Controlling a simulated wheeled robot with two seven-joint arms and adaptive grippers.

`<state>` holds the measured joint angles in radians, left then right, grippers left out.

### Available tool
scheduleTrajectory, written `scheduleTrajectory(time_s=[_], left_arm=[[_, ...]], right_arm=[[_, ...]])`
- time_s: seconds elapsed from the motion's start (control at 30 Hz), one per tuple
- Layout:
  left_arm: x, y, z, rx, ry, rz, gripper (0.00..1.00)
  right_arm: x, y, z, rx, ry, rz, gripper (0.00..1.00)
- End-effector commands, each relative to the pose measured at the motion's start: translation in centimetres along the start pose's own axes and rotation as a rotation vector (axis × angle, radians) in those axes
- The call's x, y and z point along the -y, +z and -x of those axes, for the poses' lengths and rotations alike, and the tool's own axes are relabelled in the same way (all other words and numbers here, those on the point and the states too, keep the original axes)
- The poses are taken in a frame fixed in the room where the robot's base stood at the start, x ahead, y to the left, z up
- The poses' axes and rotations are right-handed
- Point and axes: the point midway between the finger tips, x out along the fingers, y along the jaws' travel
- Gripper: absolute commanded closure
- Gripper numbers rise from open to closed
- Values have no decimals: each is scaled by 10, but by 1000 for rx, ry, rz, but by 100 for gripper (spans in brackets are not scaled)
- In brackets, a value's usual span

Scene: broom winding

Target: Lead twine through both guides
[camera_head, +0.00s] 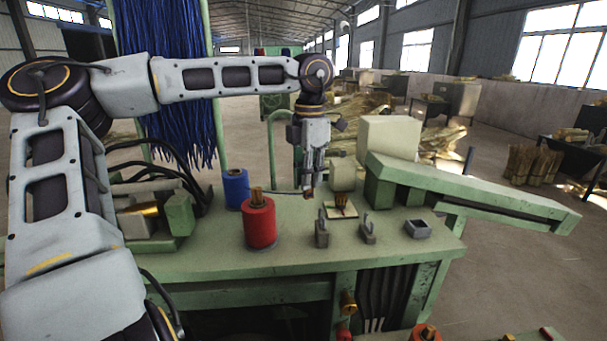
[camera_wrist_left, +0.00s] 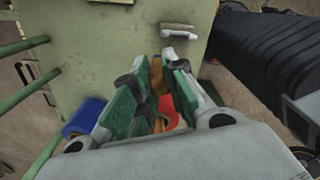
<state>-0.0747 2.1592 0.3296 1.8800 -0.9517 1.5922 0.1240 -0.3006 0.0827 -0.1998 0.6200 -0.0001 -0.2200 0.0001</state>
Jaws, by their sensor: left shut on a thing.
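My left gripper (camera_head: 308,191) hangs fingers down over the green workbench, right of the red twine spool (camera_head: 261,222). A thin dark strand, apparently the twine (camera_head: 288,193), runs from the spool top to the fingertips. In the left wrist view, the green-padded fingers (camera_wrist_left: 162,66) are closed around a narrow orange-brown piece, with part of the red spool (camera_wrist_left: 171,112) showing behind them. Two small grey metal guides (camera_head: 321,230) and (camera_head: 367,230) stand on the bench, right of the spool. I see no twine in either guide. My right gripper is not in view.
A blue spool (camera_head: 236,188) stands behind the red one. A small plate with a brown bundle (camera_head: 341,205) lies behind the guides, and a grey open box (camera_head: 418,229) sits to their right. A green sloping chute (camera_head: 470,190) extends right. Blue bristles (camera_head: 175,120) hang behind my arm.

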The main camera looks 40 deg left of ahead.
Motion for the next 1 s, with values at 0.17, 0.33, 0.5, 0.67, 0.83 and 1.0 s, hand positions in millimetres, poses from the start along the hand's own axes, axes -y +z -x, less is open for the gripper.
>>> scheduleTrajectory(time_s=[0.17, 0.33, 0.5, 0.67, 0.83, 1.0], left_arm=[[12, 6, 0, -1, 2, -1, 100], [23, 12, 1, 0, 2, 0, 100], [33, 17, 1, -1, 2, -1, 100], [44, 23, 1, -1, 2, 0, 100], [55, 28, 1, -1, 2, -1, 100], [65, 34, 1, 0, 2, -1, 100]], right_arm=[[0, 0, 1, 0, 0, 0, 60], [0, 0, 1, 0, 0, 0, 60], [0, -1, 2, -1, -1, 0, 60], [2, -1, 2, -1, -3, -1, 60], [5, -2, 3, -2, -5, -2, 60], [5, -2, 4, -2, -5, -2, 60]])
